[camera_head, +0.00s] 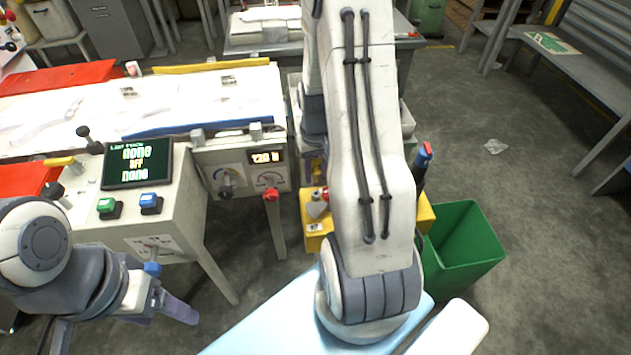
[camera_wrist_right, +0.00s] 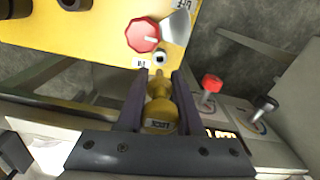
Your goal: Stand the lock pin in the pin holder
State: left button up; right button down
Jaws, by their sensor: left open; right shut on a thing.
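In the right wrist view my right gripper (camera_wrist_right: 160,80) is shut on the brass-yellow lock pin (camera_wrist_right: 159,118), which has a labelled round end and a narrow tip pointing at the yellow box. A small pale collar with a dark hole (camera_wrist_right: 160,57), seemingly the pin holder, lies just beyond the tip on the box. I cannot tell whether the tip touches it. In the head view my right arm hides the right gripper and the pin. My left gripper (camera_head: 163,312) is open and empty at the lower left, in front of the machine.
The yellow box (camera_head: 315,238) carries a red knob (camera_wrist_right: 142,35) beside the collar and a dark round socket (camera_wrist_right: 75,3). A green bin (camera_head: 465,245) stands right of it. The control panel with its screen (camera_head: 137,165) is left.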

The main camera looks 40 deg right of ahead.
notch_tip(320, 180, up, 2)
jog(key=shift+r, duration=0.15)
jog(key=w+a+r+n, duration=0.1)
jog(key=w+a+n, duration=0.1)
jog(key=a, duration=0.7)
jog(key=w+a+r+n, duration=0.1)
jog(key=w+a+n, duration=0.2)
jog(key=a, duration=0.5)
notch_tip(320, 180, up, 6)
jog(key=s+p, duration=0.2)
jog(key=p, duration=1.3)
jog(key=shift+s+a, duration=0.1)
